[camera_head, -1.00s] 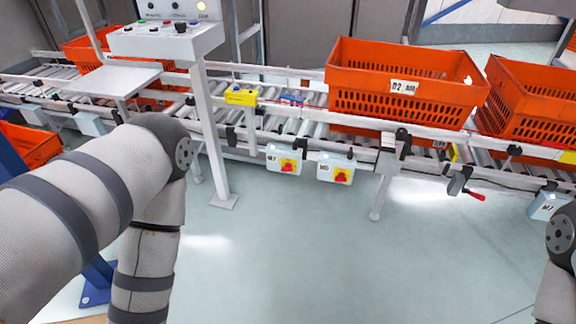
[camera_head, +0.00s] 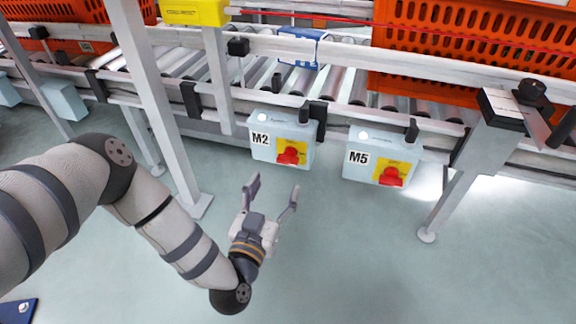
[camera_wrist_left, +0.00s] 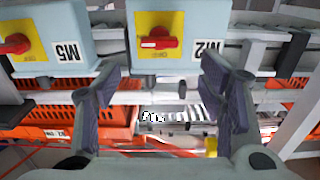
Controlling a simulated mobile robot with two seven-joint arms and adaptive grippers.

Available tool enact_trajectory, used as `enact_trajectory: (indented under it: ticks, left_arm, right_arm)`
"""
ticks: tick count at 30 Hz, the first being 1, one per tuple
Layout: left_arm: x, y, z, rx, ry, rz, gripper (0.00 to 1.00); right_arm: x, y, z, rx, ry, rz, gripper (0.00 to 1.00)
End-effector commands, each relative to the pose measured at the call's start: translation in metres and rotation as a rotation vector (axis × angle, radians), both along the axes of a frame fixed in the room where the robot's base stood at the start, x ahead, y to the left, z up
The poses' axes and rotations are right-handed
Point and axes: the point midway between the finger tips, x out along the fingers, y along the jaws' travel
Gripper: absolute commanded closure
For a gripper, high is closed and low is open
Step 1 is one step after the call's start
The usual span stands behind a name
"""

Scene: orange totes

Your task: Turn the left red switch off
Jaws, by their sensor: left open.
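The left red switch (camera_head: 290,155) sits on a yellow plate on the light-blue box marked M2 (camera_head: 262,153), under the conveyor rail. A second red switch (camera_head: 391,176) is on the box marked M5 (camera_head: 357,172), to its right. My left gripper (camera_head: 273,190) is open and empty, below and slightly left of the M2 box, apart from it. In the left wrist view the picture is upside down; the M2 switch (camera_wrist_left: 158,42) shows above the open fingers (camera_wrist_left: 160,92), and the M5 switch (camera_wrist_left: 15,44) is at the far left. My right gripper is not in view.
The roller conveyor (camera_head: 340,84) runs across behind the boxes. Orange totes (camera_head: 480,62) stand on it at the right. A grey post (camera_head: 150,90) stands left of the M2 box, and a conveyor leg (camera_head: 450,200) stands right of M5. The floor in front is clear.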

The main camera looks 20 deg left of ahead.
Motion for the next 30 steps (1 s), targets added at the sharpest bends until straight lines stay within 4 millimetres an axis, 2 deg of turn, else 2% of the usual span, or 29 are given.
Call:
enact_trajectory:
  ticks: [3, 9, 14, 21, 27, 30]
  left_arm:
    - [0.032, 0.003, -0.006, 0.001, 0.001, 0.002, 0.37]
    - [0.072, 0.005, -0.005, 0.000, 0.004, 0.000, 0.37]
    - [0.085, 0.006, -0.002, 0.000, 0.005, -0.002, 0.37]
    - [0.086, 0.006, -0.002, 0.000, 0.006, -0.003, 0.37]
    - [0.086, 0.006, -0.002, 0.000, 0.006, -0.002, 0.82]
    - [0.086, 0.006, -0.002, 0.000, 0.007, -0.002, 0.85]
  right_arm:
    - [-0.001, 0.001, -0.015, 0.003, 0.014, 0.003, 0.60]
    - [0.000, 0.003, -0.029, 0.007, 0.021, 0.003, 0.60]
    - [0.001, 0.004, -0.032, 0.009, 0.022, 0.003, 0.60]
    - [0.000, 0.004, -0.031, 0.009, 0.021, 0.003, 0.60]
    - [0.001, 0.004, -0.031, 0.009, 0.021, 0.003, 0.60]
    - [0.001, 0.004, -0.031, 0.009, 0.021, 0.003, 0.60]
